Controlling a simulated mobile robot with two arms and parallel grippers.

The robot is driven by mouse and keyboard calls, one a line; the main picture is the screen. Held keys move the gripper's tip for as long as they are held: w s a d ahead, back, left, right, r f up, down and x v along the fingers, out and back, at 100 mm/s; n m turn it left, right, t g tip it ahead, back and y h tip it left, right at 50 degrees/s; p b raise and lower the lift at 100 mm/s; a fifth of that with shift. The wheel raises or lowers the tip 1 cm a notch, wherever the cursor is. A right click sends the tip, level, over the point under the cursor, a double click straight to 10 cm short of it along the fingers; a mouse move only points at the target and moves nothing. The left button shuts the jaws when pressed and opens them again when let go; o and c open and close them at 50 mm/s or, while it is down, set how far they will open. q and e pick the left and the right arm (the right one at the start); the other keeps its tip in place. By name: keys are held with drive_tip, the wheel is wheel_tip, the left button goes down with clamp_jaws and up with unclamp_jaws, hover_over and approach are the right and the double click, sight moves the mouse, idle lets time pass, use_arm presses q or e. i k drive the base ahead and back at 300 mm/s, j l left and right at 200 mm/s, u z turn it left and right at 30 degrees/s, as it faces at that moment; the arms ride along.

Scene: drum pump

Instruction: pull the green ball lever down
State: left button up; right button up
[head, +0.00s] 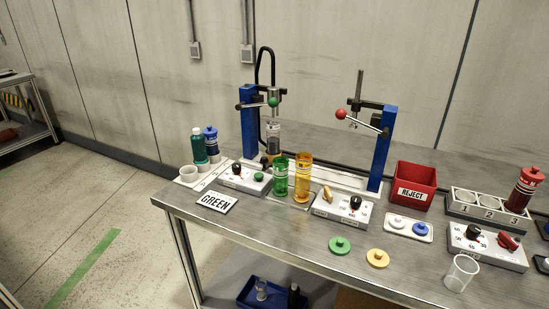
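The green ball (273,102) is at the right end of a lever rod (255,104) on the left blue post (249,120). The rod lies nearly level. A clear cylinder with a dark lower part (273,135) stands just below the ball, beside the post. A second lever with a red ball (341,114) is on the right blue post (383,150), its rod sloping down to the right. Neither of my grippers shows in the head view.
Green (281,178) and amber (302,180) cylinders stand in front of the left post, near a control box with a dark knob (246,179). A red REJECT bin (414,188) is to the right.

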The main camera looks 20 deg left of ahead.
sight(273, 102)
drive_tip(key=i+j, duration=0.15)
drive_tip(key=j, duration=0.25)
drive_tip(key=i+j+z, duration=0.15)
drive_tip(key=j, duration=0.2)
drive_tip(key=i+j, duration=0.15)
drive_tip(key=j, duration=0.25)
drive_tip(key=i+j+z, duration=0.1)
drive_tip(key=j, duration=0.3)
drive_tip(key=i, duration=0.05)
